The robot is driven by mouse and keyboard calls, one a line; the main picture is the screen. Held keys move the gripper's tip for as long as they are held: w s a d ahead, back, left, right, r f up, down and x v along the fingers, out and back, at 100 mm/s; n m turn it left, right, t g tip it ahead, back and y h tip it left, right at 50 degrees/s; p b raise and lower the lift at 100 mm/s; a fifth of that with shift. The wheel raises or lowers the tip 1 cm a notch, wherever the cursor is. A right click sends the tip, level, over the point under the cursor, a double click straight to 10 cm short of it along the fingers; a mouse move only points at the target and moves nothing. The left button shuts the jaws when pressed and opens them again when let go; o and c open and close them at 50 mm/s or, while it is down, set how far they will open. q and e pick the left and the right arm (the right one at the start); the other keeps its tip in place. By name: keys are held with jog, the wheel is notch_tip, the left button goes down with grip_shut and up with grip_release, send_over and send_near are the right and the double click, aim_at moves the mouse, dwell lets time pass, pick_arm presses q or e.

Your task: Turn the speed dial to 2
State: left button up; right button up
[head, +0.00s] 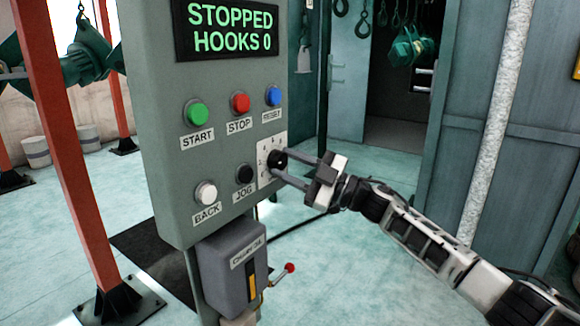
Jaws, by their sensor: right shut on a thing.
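The speed dial is a black round knob (277,158) on a white plate (263,172) at the lower right of the grey control panel (160,130). My right gripper (279,164) comes in from the right, its two fingers shut on the knob, one above and one below. The markings on the plate are too small to read, and part of the plate is hidden by the fingers. The knob's pointer cannot be made out. The panel's screen (228,28) reads "STOPPED HOOKS 0". My left gripper is not in view.
Close to the dial are the black JOG button (244,174) and the blue RESET button (273,96). START (197,113), STOP (240,103) and BACK (206,193) buttons are further left. Below hangs a grey box (232,262) with a red-knobbed lever (289,268). A red post (68,150) stands left.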

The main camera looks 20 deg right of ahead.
jog(key=o, duration=1)
jog(key=b+v, duration=0.3)
jog(key=v, duration=1.3)
jog(key=shift+a+f, duration=0.1)
